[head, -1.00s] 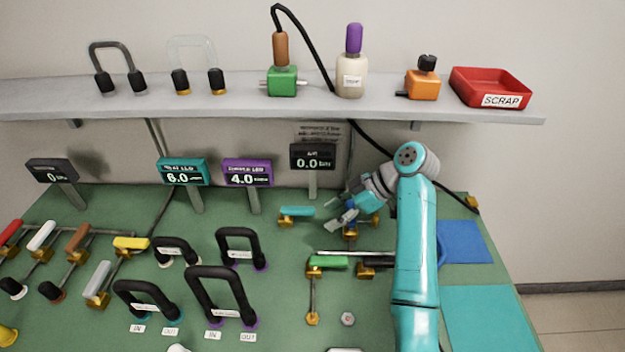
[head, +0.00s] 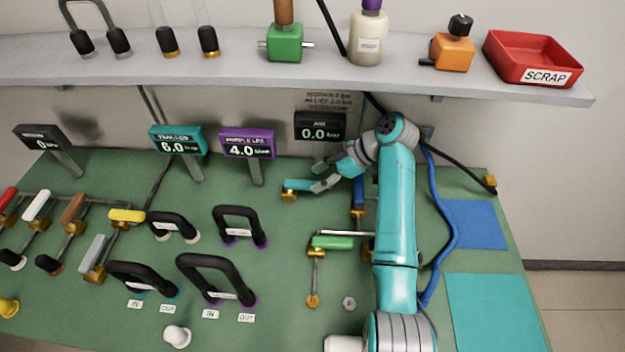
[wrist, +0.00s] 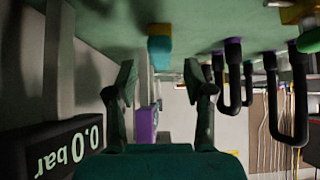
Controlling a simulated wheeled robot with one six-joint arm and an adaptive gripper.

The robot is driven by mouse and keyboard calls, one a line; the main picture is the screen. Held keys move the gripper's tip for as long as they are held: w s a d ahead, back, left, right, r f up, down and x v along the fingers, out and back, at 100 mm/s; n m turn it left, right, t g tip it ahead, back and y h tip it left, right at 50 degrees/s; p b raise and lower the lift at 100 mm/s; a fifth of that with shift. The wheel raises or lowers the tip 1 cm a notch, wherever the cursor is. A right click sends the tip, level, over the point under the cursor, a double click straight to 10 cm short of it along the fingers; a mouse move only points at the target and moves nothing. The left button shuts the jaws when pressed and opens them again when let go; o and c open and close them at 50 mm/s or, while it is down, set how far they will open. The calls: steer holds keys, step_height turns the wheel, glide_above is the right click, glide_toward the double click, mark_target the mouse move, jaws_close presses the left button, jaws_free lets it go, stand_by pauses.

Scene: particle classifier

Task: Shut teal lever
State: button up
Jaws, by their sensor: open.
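The teal lever (head: 297,185) is a short bar on a brass valve body at the back of the green bench, lying roughly sideways. My gripper (head: 318,177) is open and empty, just right of the lever, its lower finger close to the lever's right end; I cannot tell if they touch. In the wrist view the lever (wrist: 159,52) shows end-on, ahead of and between the spread fingers of my gripper (wrist: 160,82). The teal display (head: 178,141) reads 6.0.
A black display (head: 320,126) reading 0.0 bar stands just behind my gripper. A blue lever (head: 358,188) is under my arm, and a green lever (head: 333,243) lies nearer the front. Black hose loops (head: 240,226) stand to the left. The shelf (head: 220,75) hangs above the back.

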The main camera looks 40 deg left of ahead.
mark_target(302, 187)
steer(key=shift+x, duration=1.5)
jaws_close()
